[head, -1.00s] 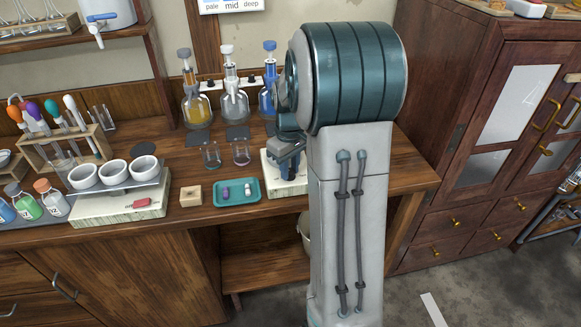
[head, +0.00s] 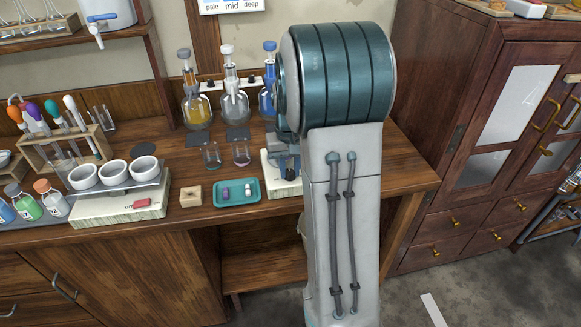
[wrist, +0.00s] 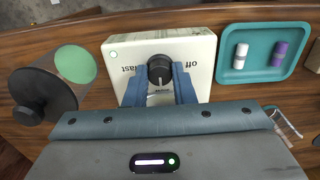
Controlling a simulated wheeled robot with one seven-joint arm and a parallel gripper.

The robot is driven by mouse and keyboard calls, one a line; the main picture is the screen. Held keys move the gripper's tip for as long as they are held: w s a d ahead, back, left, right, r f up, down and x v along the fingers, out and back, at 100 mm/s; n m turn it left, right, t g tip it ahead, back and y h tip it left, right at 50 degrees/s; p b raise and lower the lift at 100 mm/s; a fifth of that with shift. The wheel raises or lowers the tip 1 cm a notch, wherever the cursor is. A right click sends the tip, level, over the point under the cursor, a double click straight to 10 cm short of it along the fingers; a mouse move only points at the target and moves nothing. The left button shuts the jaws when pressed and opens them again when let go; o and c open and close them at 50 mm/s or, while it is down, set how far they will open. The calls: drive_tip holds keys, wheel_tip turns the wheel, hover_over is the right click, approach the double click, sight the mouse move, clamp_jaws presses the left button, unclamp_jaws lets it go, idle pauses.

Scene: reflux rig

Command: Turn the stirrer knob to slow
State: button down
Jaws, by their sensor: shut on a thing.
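The stirrer (wrist: 205,47) is a pale box on the bench with a round black knob (wrist: 159,69) on its face. The words "off" and "fast" show on it in the wrist view, and a third label below the knob is partly covered. My gripper (wrist: 160,75) is shut on the knob, one blue finger on each side. A white mark on the knob points toward the bottom of the wrist view, near the covered label. In the head view the stirrer (head: 272,184) is mostly hidden behind my arm, and the knob is hidden.
A teal tray (head: 257,197) with two small vials stands just left of the stirrer. Two small beakers (head: 240,156) and stoppered flasks (head: 196,110) are behind. In the wrist view a dark round object with a green face (wrist: 76,64) lies beside the stirrer.

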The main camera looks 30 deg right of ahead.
idle(0.3)
drive_tip(key=c, duration=1.5)
unclamp_jaws()
wheel_tip(320, 180, up, 14)
drive_tip(key=shift+f, duration=0.1)
